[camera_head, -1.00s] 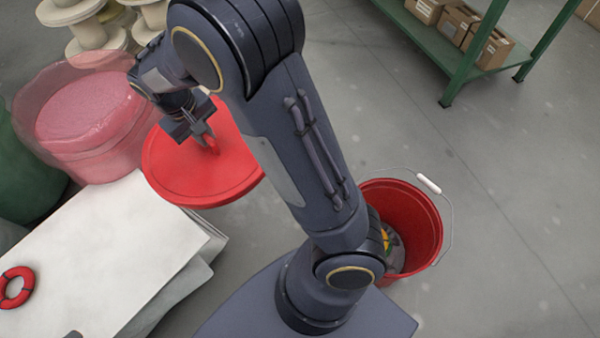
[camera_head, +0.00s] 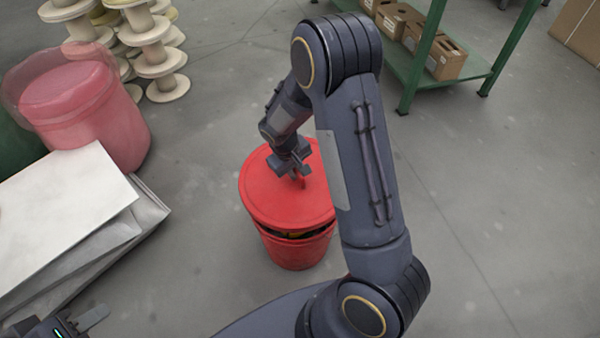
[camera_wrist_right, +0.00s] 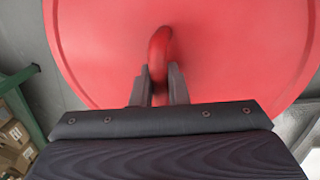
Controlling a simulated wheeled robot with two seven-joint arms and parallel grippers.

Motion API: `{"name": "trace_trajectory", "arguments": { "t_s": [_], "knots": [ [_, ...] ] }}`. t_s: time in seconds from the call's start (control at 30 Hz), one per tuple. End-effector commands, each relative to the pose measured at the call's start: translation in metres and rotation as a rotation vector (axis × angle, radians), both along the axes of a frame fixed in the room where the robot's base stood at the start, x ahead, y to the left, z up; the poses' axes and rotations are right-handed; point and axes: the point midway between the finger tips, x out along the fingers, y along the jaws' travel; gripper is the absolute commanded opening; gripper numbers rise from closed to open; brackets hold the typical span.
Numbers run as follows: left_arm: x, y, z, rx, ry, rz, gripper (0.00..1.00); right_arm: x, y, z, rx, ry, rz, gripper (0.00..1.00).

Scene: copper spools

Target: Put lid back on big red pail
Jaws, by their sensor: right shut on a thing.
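The red lid (camera_head: 270,195) is a round disc with a loop handle (camera_wrist_right: 160,45). My right gripper (camera_head: 297,176) is shut on that handle; its two fingers also show around it in the right wrist view (camera_wrist_right: 160,88). The lid is over the big red pail (camera_head: 295,252). A dark gap with some coloured contents shows between lid and rim at the front, so the lid is not flush there. The far rim is hidden under the lid, and my right arm covers the right side. My left gripper (camera_head: 90,317) is partly in view at the lower left; its opening is unclear.
White slabs (camera_head: 55,215) lie at the left beside a pink translucent drum (camera_head: 85,110). Pale spools (camera_head: 155,55) stand behind. A green shelf (camera_head: 415,65) with cardboard boxes (camera_head: 445,60) is at the upper right. The grey floor around the pail is clear.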

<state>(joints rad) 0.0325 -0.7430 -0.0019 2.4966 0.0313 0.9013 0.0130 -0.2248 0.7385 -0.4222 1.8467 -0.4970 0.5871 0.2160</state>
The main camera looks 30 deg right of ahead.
Motion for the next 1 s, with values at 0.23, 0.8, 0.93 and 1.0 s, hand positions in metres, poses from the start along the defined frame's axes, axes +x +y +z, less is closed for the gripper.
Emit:
{"name": "trace_trajectory", "arguments": {
  "t_s": [0.23,0.8,0.93,1.0],
  "knots": [
    [0.000,0.000,-0.007,0.000,0.000,0.000,0.36,-0.001,-0.002,-0.015,0.007,-0.003,0.009,0.00],
    [0.000,0.000,-0.047,0.000,0.000,0.000,0.36,-0.001,-0.002,-0.066,0.007,-0.002,0.008,0.00],
    [0.000,0.000,-0.050,0.000,0.000,0.000,0.36,-0.001,-0.002,-0.070,0.007,-0.002,0.008,0.00],
    [0.000,0.000,-0.051,0.000,0.000,0.000,0.36,-0.001,-0.002,-0.071,0.007,-0.003,0.008,0.00]
  ]
}}
